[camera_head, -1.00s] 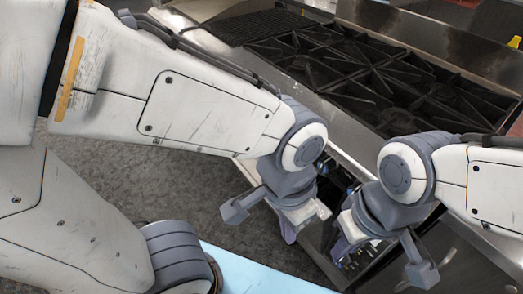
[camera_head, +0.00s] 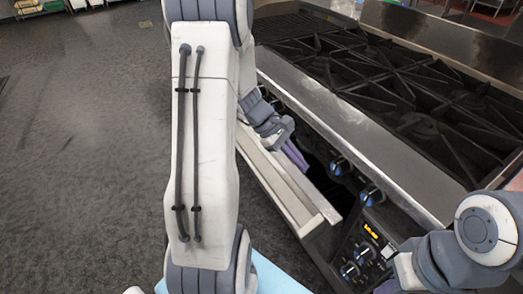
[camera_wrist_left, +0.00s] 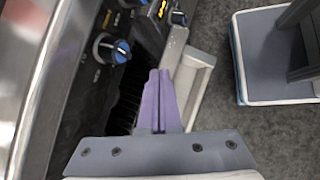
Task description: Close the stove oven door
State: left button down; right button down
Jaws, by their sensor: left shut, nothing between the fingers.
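The stove (camera_head: 385,190) stands on the right in the head view. Its oven door (camera_head: 318,200) is partly open, tilted out from the front with a dark gap behind its top edge. My left gripper (camera_head: 296,157) is shut and empty, its purple fingers at the door's top edge near the gap. In the left wrist view the shut fingers (camera_wrist_left: 160,103) lie beside the door's light edge and handle (camera_wrist_left: 190,85); I cannot tell whether they touch it. My right gripper (camera_head: 392,284) is at the lower right, largely cut off, its fingers unclear.
Black burner grates (camera_head: 400,90) cover the top. The grey floor (camera_head: 80,150) on the left is clear.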

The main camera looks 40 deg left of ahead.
pick_arm(q)
jog(key=s+a+f+n+t+y+b, duration=0.1)
jog(key=a+f+n+t, duration=0.3)
jog(key=a, duration=0.5)
jog(key=s+a+f+n+t+y, duration=0.1)
jog(key=a+f+n, duration=0.2)
jog(key=a+n, duration=0.35)
jog(key=s+a+f+n+t+y+b, duration=0.1)
jog(key=a+f+n+t+y, duration=0.2)
jog(key=a, duration=0.7)
jog(key=shift+n+h, duration=0.25)
jog(key=shift+h, duration=0.55)
jog(key=x, duration=0.9)
jog(key=shift+w+b, duration=0.1)
jog(key=shift+b, duration=0.2)
jog(key=shift+w+d+r, duration=0.15)
jog(key=shift+w+d, duration=0.05)
jog(key=shift+w, duration=0.4)
jog(key=shift+w+d+r, duration=0.15)
jog(key=shift+w+d, duration=0.1)
jog(key=shift+w, duration=0.35)
jog(key=shift+w+d+r, duration=0.15)
jog(key=shift+w+d, duration=0.1)
jog(key=shift+w, duration=0.45)
